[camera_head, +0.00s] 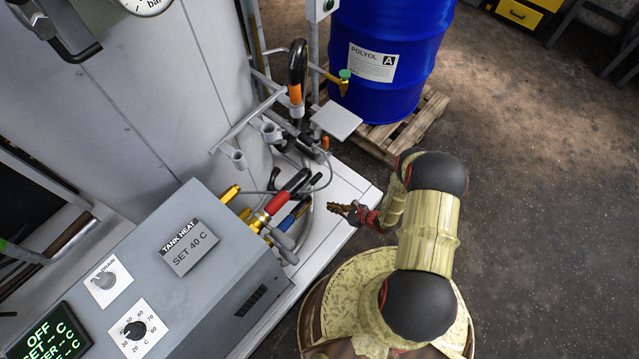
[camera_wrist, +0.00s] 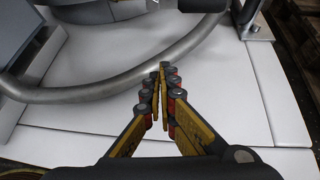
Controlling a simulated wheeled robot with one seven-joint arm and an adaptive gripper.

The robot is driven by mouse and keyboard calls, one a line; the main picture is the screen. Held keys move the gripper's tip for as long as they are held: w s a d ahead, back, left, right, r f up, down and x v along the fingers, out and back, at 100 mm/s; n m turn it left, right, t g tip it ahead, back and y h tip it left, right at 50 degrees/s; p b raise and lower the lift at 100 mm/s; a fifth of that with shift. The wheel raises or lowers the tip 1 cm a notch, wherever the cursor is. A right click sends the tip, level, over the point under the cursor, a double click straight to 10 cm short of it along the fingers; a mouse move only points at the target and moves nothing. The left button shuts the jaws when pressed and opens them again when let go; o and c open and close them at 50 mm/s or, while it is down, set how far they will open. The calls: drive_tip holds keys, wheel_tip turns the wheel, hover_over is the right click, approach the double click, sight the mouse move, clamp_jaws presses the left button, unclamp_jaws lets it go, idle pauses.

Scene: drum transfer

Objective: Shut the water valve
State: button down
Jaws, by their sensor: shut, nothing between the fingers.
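My gripper (camera_head: 343,208) is shut and empty, low over the white platform at its right edge. In the wrist view its fingertips (camera_wrist: 164,72) are together close to a curved grey pipe (camera_wrist: 90,92); I cannot tell whether they touch it. No fitting is clearly marked as the water valve. A brass tap with a green top (camera_head: 343,76) is in front of the blue drum, apart from my gripper. A red-collared fitting (camera_head: 276,203) and a blue-collared fitting (camera_head: 286,222) are beside the grey control box, left of my gripper.
The control box (camera_head: 185,275) has dials and a "TANK HEAT SET 40 C" label. The grey tank (camera_head: 130,90) is behind it. A blue drum (camera_head: 385,50) labelled POLYOL A stands on a wooden pallet (camera_head: 420,120). Pipes and hoses crowd the platform (camera_head: 345,190). The floor at right is clear.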

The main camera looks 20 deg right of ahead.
sight(312, 183)
drive_tip(key=shift+m+t+h, duration=0.5)
drive_tip(key=shift+t+h, duration=0.1)
drive_tip(key=w+f+b, duration=0.1)
drive_tip(key=w, duration=0.2)
drive_tip(key=w+a+f+b, duration=0.1)
drive_tip(key=w+f, duration=0.1)
drive_tip(key=w, duration=0.2)
drive_tip(key=w+f+b, duration=0.1)
drive_tip(key=w, duration=0.2)
drive_tip(key=shift+w+a+f+b, duration=0.3)
drive_tip(key=shift+a+f+b, duration=0.05)
drive_tip(key=r, duration=0.2)
drive_tip(key=shift+w+a+r, duration=0.15)
drive_tip(key=shift+w+r, duration=0.15)
drive_tip(key=shift+w, duration=0.05)
drive_tip(key=shift+a+r, duration=0.1)
drive_tip(key=shift+r, duration=0.65)
